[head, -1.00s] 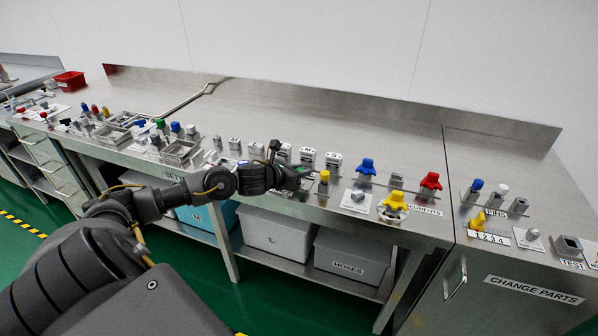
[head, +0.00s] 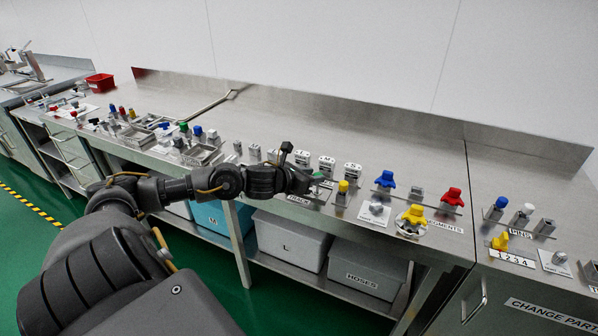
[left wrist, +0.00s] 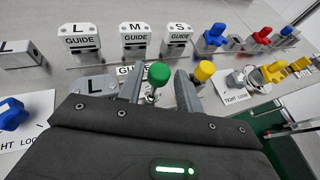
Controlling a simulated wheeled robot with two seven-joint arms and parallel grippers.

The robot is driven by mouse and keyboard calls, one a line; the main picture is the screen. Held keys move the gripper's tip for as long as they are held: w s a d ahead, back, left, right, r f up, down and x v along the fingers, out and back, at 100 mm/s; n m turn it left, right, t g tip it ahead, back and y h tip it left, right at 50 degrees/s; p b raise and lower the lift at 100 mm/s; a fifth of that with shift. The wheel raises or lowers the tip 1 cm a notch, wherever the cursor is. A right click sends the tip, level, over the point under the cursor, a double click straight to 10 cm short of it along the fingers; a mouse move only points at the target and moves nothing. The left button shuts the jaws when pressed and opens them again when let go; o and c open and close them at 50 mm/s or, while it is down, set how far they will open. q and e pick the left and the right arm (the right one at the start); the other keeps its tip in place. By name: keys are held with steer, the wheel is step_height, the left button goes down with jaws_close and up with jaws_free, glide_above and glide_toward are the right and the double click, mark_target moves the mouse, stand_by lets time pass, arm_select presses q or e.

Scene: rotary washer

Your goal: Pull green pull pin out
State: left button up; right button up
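The green pull pin has a round green knob (left wrist: 159,73) on a thin metal shaft, upright in a small base at the bench's front edge. In the head view only a bit of green (head: 318,174) shows at the gripper's end. My left gripper (left wrist: 160,84) is open in the left wrist view, with one finger on each side of the knob. I see gaps between knob and fingers. In the head view the left gripper (head: 311,181) hides most of the pin. My right gripper is not in view.
A yellow-knobbed pin (left wrist: 204,71) stands close to the right finger. Blue (head: 385,179), red (head: 452,196) and yellow (head: 413,214) knobs stand further right.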

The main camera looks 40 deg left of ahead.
arm_select(q)
steer(key=v, duration=0.8)
steer(key=shift+b, duration=0.3)
steer(key=shift+w, duration=0.1)
